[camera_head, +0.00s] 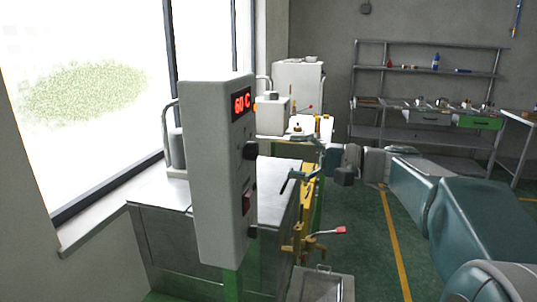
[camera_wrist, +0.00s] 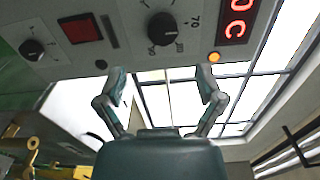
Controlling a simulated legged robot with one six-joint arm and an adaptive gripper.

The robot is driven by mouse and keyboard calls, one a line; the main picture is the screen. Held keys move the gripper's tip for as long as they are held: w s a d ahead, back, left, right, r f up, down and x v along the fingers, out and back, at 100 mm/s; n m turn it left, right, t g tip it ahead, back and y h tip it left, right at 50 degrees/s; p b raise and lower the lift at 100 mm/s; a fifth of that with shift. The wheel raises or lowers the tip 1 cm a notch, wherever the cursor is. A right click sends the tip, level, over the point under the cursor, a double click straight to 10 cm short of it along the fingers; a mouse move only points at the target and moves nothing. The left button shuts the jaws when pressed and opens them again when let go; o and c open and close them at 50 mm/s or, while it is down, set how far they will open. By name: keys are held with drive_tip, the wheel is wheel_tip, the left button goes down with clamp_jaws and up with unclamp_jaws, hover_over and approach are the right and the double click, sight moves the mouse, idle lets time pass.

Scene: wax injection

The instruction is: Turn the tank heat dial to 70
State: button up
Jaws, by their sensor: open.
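A grey control box (camera_head: 217,160) stands upright at the centre left of the head view. Its red display (camera_head: 242,103) reads 60 C. Below the display is a black round dial (camera_head: 250,151). In the wrist view this dial (camera_wrist: 162,26) has printed numbers around it, 70 among them; its pointer setting is too small to tell. My gripper (camera_wrist: 160,82) is open and empty, its two fingers spread below the dial in the wrist view, apart from it. In the head view my gripper (camera_head: 303,163) is to the right of the box.
A red switch (camera_wrist: 79,28) and a second black knob (camera_wrist: 32,49) sit on the same panel. An orange lamp (camera_wrist: 214,57) is beside the display. A metal tank (camera_head: 165,235) and yellow equipment (camera_head: 306,205) stand close by.

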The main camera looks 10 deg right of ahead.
drive_tip(key=v, duration=0.4)
drive_tip(key=shift+d, duration=0.1)
drive_tip(key=s+a+f+n+g+h, duration=0.1)
drive_tip(key=s+a+f+g+h, duration=0.15)
drive_tip(key=s+f+h, duration=0.4)
drive_tip(key=s+a+f+n+g+h, duration=0.1)
drive_tip(key=s+a+f+h, duration=0.3)
drive_tip(key=s+f, duration=0.55)
drive_tip(key=s+d+f+n+t+h, duration=0.2)
drive_tip(key=s+d+f+n+h, duration=0.1)
drive_tip(key=s+d+f+h, duration=0.2)
drive_tip(key=shift+s+d+f+h, duration=0.2)
drive_tip(key=shift+s+f+h, duration=0.1)
drive_tip(key=shift+s+h, duration=0.4)
drive_tip(key=shift+s, duration=0.1)
